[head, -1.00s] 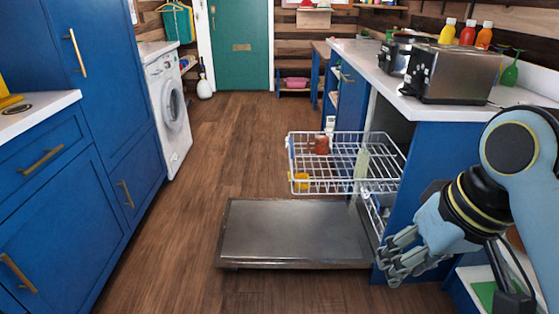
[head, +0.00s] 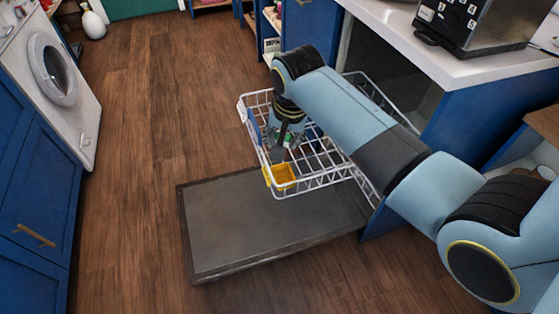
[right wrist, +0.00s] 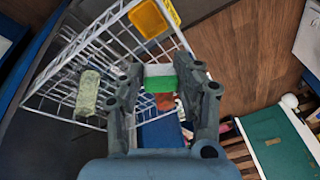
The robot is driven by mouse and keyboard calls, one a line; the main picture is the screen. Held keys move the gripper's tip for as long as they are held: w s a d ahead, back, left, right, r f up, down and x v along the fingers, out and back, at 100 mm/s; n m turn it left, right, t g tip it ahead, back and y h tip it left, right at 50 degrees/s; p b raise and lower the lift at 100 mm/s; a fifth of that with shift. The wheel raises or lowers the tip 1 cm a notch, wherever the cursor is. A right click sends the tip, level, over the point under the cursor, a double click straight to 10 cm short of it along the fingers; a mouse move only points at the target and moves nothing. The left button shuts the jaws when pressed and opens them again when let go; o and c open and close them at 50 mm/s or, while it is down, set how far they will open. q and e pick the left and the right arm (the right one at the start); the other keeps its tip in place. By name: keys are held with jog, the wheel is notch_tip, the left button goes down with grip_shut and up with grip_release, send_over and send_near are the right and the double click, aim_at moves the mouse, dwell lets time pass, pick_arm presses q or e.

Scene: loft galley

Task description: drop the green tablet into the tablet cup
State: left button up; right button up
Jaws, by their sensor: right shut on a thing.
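The green tablet (right wrist: 159,84), a small green block with a white layer, is between the fingers of my right gripper (right wrist: 162,92) in the right wrist view. In the head view the right gripper (head: 281,148) is over the dish rack, shut on the tablet, of which only a bit of green shows. A small yellow cup (head: 281,177), which looks like the tablet cup, hangs at the near left corner of the rack. It also shows at the top of the right wrist view (right wrist: 149,18), apart from the tablet. My left gripper is out of view.
The white wire rack (head: 322,182) is pulled out above the open, flat dishwasher door (head: 262,228). A pale green glass-like item (right wrist: 88,92) is in the rack. The counter (head: 460,62) with a toaster stands at right. Wooden floor at left is clear.

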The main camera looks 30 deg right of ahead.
jog(key=d+f+m+b, duration=0.1)
jog(key=f+b, duration=0.1)
jog(key=f, duration=0.1)
jog(key=w+d+f+m+b, duration=0.1)
jog(key=f+b, duration=0.1)
jog(key=f, duration=0.2)
jog(key=d+f+m+b, duration=0.1)
jog(key=f+b, duration=0.1)
jog(key=f, duration=0.2)
jog(key=shift+w+d+h, duration=0.1)
jog(key=shift+w+h, duration=0.25)
jog(key=shift+h, duration=0.05)
jog(key=shift+r, duration=0.1)
jog(key=o, duration=0.9)
jog(key=v, duration=1.2)
jog(key=shift+w, duration=0.2)
